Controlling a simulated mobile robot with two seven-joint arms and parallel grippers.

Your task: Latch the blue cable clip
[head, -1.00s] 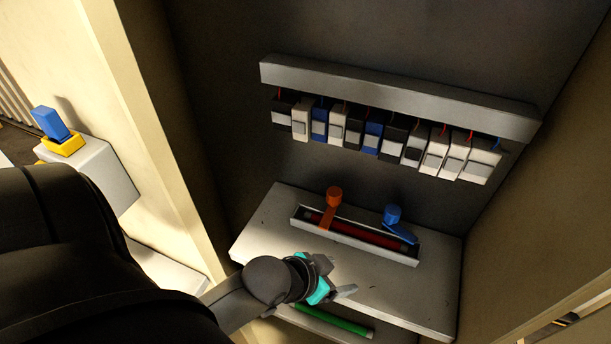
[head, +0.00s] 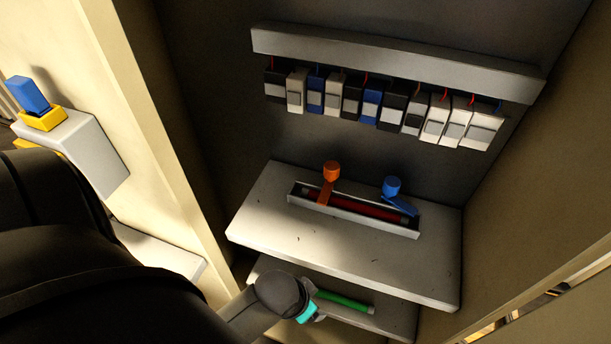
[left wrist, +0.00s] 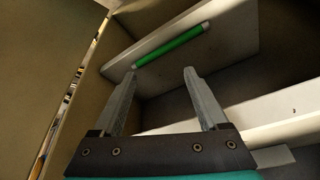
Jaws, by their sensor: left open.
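The blue cable clip (head: 400,204) has a round knob and an arm slanting down to the right over a pale channel (head: 352,221) on the upper shelf. I cannot tell whether it is fully seated. A red cable (head: 360,207) lies in the channel. An orange clip (head: 329,182) stands at its left part. My left gripper (head: 318,318) is below and left of the channel, well apart from the blue clip, beside the lower shelf. In the left wrist view its jaws (left wrist: 158,75) are open and empty, pointing towards a green rod. My right gripper is not in view.
The green rod (head: 343,301) lies on the lower shelf (head: 392,318). The upper shelf (head: 300,255) is bare in front of the channel. A row of breakers (head: 371,107) hangs under a grey rail. A blue block in a yellow holder (head: 41,119) stands outside at left.

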